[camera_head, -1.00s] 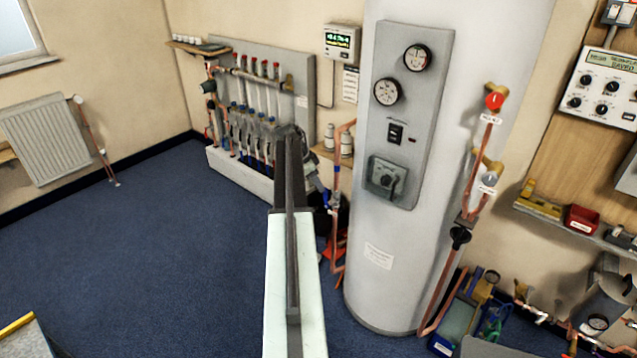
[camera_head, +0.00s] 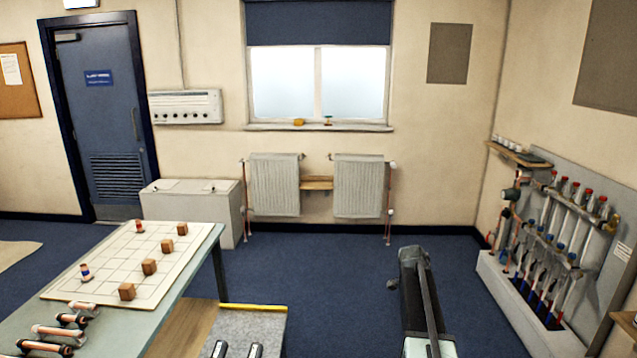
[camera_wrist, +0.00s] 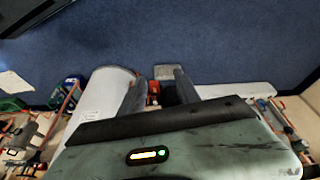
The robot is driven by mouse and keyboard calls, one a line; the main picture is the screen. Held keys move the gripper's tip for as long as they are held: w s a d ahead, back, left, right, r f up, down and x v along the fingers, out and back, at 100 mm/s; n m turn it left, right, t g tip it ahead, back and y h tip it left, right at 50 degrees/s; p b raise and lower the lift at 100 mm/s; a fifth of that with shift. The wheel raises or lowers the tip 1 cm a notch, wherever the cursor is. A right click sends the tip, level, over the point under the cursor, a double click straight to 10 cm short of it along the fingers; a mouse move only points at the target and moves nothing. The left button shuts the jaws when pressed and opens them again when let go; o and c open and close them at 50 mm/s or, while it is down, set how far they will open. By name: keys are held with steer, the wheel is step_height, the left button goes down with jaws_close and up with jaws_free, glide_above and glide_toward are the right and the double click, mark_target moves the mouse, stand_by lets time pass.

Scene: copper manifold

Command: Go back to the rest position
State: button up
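My gripper (camera_head: 413,256) is at the end of my dark arm, low in front in the head view, over the blue carpet. In the wrist view, the two grey fingers of my gripper (camera_wrist: 158,88) stand apart with a gap between them. Small red and orange things show through that gap, seemingly in the background, and I see nothing held. In the head view the fingers are too small to read. The copper manifold (camera_head: 560,235) with red-capped tubes stands in a low white tray at the right wall, apart from my gripper.
A table (camera_head: 200,262) at left bears a white grid board (camera_head: 108,282) with several wooden blocks and copper pipe pieces. A grey-topped bench (camera_head: 255,322) is beside it. Two radiators (camera_head: 357,187) and a white chest (camera_head: 190,205) line the far wall. Blue carpet (camera_head: 335,265) is clear between.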

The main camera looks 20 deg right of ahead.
steer(key=a+n, duration=0.4)
steer(key=a, duration=1.2)
steer(key=s+a+n+y, duration=0.2)
steer(key=s+a+n, duration=0.4)
steer(key=a, duration=0.5)
steer(key=s+a+n+y, duration=0.1)
steer(key=s+a+n, duration=0.5)
steer(key=a+n, duration=0.3)
steer(key=a+p, duration=0.1)
steer(key=a, duration=0.2)
steer(key=shift+t+y, duration=0.3)
steer(key=shift+y, duration=0.1)
steer(key=shift+d, duration=0.15)
